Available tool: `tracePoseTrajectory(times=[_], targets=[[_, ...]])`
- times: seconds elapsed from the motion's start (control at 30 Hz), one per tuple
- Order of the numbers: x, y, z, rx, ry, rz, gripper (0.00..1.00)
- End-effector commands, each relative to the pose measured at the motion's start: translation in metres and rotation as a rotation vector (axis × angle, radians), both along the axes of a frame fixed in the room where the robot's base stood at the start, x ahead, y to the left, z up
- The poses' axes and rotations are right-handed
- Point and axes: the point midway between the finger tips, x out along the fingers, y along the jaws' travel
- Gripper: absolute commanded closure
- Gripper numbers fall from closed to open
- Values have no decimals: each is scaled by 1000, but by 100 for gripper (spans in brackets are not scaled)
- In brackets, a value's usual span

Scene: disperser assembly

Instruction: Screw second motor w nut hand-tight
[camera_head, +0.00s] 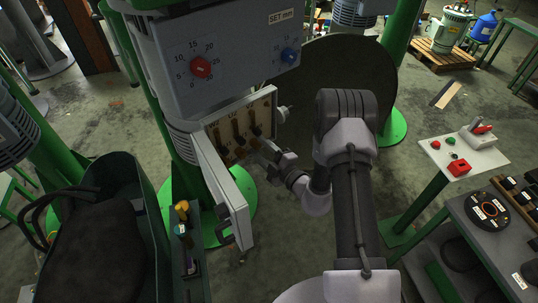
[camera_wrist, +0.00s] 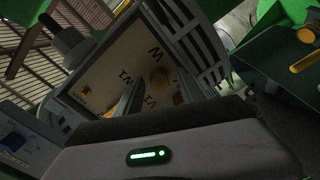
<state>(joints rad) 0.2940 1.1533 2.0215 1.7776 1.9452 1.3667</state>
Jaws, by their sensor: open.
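The motor's open terminal box (camera_head: 262,97) is on the side of the machine column, with a pale board (camera_wrist: 112,72) and letter markings. Dark upright strips and several brass-coloured pieces show on the board in the head view. In the wrist view, a round brass nut (camera_wrist: 160,78) sits on the board, and a smaller brass piece (camera_wrist: 84,90) lies farther left. My gripper (camera_head: 258,150) reaches into the lower right of the box. Its narrow fingers (camera_wrist: 132,95) are open in front of the board, near the nut. Contact cannot be told; the fingers partly cover the board.
The box's open door (camera_head: 222,190) hangs below left of my gripper. A control panel (camera_head: 232,55) with red and blue knobs is above. A narrow tray (camera_head: 190,255) with small coloured items stands lower left. A red-button stand (camera_head: 462,150) is at right.

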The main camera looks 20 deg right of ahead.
Motion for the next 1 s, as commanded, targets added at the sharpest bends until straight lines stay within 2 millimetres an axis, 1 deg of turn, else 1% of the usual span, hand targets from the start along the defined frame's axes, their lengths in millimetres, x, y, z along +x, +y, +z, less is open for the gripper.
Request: tracePoseTrajectory(times=[0.07,0.17,0.27,0.4,0.5,0.6,0.7,0.77,1.0], targets=[[-9,-5,-1,1,2,-2,55],[-30,-16,-2,3,4,-5,55],[-58,-30,-3,3,3,-8,55],[-100,-49,-3,4,4,-8,55],[-125,-61,-2,3,3,-8,55],[-142,-68,-1,2,3,-6,55],[-152,-71,-1,3,2,-3,55],[-154,-72,0,3,1,-1,55],[-155,-72,0,2,1,0,55]])
